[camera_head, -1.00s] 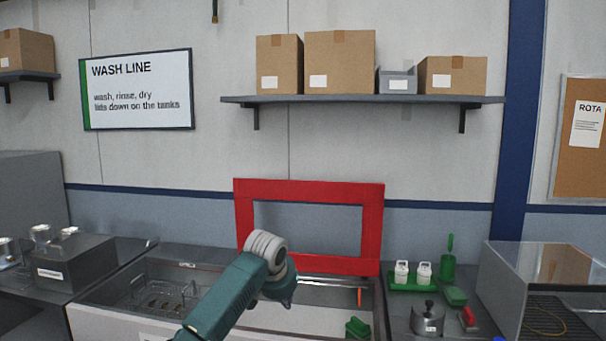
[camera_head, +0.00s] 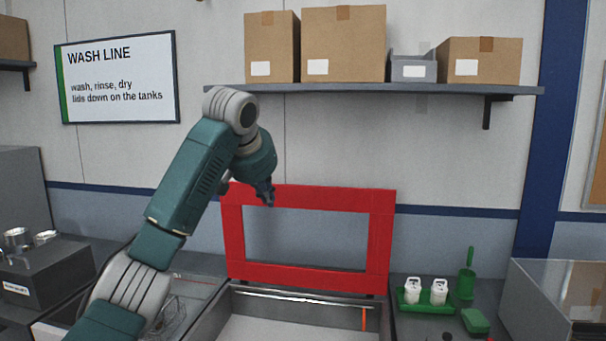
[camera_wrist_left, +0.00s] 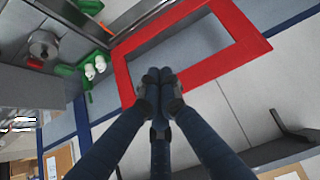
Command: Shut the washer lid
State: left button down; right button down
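The washer lid (camera_head: 382,235) is a red rectangular frame with a clear middle. It stands upright at the back of the open washer tank (camera_head: 290,328). In the left wrist view the lid (camera_wrist_left: 215,62) spans the upper middle. My left gripper (camera_head: 268,198) is at the lid's top bar, left of its middle. In the wrist view the fingertips (camera_wrist_left: 159,76) are together with nothing seen between them, overlapping the lid's top bar. Whether they touch the lid cannot be told. My right gripper is out of view.
A shelf (camera_head: 350,90) with cardboard boxes (camera_head: 344,42) hangs on the wall above the lid. White bottles in a green tray (camera_head: 425,305) and a green brush (camera_head: 467,275) stand right of the tank. A dark box (camera_head: 50,275) is at left.

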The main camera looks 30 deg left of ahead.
aim_at(380, 203)
jog(key=i+j, duration=0.15)
jog(key=i, duration=0.25)
jog(key=i+j, duration=0.15)
jog(key=i, duration=0.25)
jog(key=i+j, duration=0.15)
jog(key=i, duration=0.25)
